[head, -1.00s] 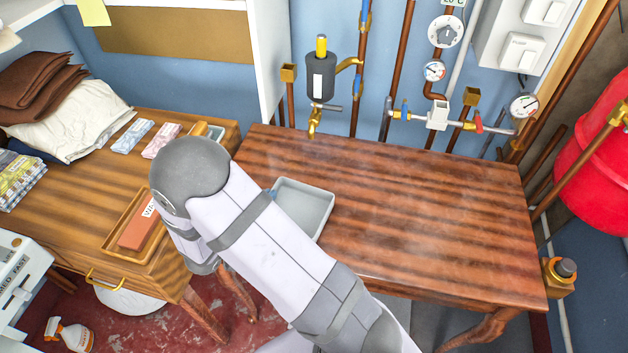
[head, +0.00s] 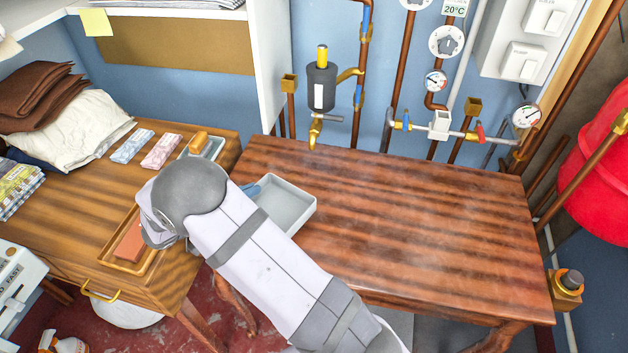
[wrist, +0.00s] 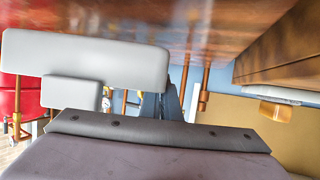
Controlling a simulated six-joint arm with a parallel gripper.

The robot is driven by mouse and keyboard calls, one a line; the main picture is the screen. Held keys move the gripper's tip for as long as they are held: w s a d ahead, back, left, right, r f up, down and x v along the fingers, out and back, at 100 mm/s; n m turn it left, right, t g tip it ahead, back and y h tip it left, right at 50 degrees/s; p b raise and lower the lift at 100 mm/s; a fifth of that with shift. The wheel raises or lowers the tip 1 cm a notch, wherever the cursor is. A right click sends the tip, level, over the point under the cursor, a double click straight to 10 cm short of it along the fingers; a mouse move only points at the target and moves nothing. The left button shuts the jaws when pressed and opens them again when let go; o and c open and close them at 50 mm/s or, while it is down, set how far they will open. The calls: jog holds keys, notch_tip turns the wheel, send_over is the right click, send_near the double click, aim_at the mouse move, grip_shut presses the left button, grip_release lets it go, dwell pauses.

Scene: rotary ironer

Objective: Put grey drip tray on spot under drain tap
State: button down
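The grey drip tray (head: 290,210) is a shallow light grey rectangle by the left end of the dark striped table. It also shows in the wrist view as a pale slab (wrist: 100,58). My gripper (head: 252,188) has blue fingers at the tray's left side and appears shut on its edge; my arm hides part of both. The fingers also show in the wrist view (wrist: 162,105). Whether the tray touches the table is unclear. The brass drain tap (head: 315,132) hangs from the wall at the table's back, right of and behind the tray. The tabletop below it is bare.
The striped table (head: 420,235) is clear in the middle and right. Pipes and valves (head: 440,125) line the wall behind it. The left desk (head: 60,220) holds folded cloth, small packets and a wooden tray (head: 108,262) with a brown block. A red tank (head: 600,190) stands at right.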

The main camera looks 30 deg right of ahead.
jog(key=p, duration=0.3)
send_over(294, 171)
jog(key=shift+s+a+r, duration=0.1)
jog(key=shift+s, duration=0.05)
jog(key=shift+f, duration=1.8)
jog(key=shift+f, duration=0.2)
jog(key=c, duration=2)
grip_release()
